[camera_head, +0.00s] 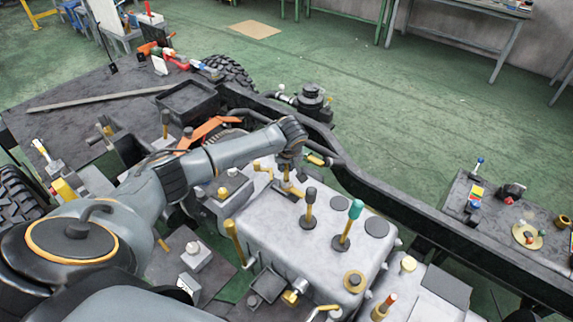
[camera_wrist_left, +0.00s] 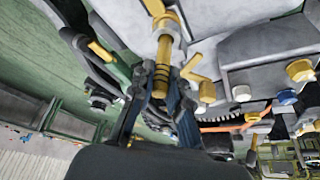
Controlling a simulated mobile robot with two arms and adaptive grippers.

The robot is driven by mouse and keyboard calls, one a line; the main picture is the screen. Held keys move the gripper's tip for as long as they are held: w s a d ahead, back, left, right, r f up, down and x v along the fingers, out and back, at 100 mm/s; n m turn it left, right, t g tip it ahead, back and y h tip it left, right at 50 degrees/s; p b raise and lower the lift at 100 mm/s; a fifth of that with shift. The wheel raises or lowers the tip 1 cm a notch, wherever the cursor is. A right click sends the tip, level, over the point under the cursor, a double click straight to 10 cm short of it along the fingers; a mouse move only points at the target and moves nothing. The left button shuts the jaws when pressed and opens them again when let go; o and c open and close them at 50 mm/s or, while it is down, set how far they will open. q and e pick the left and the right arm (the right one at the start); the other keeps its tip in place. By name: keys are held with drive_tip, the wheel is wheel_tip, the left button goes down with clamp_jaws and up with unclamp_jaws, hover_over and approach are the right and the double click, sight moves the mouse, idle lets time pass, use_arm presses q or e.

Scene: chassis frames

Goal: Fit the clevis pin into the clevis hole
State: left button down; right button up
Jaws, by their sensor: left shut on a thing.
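My left gripper (camera_head: 289,172) is at the back edge of the light grey housing, below the bent end of my arm. In the left wrist view the gripper (camera_wrist_left: 162,92) has its dark fingers shut on a brass-coloured pin (camera_wrist_left: 163,60), which stands out past the fingertips and has ring grooves near them. A brass-coloured piece (camera_wrist_left: 166,19) is at the pin's far end; I cannot tell whether they touch. In the head view small brass parts (camera_head: 287,188) show under the gripper. I cannot make out the clevis hole. My right gripper is not in view.
The grey housing (camera_head: 280,235) carries upright levers, one with a teal knob (camera_head: 356,208) and one with a dark knob (camera_head: 310,194). A brass bent fitting (camera_wrist_left: 205,85) is close beside the fingers. A dark frame rail (camera_head: 400,200) runs behind. Green floor (camera_head: 440,120) beyond is clear.

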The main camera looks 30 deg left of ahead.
use_arm(q)
drive_tip(key=shift+f+b, duration=0.7)
drive_tip(key=shift+f, duration=0.7)
drive_tip(key=c, duration=1.2)
unclamp_jaws()
drive_tip(key=shift+r, duration=0.1)
drive_tip(key=v, duration=1.2)
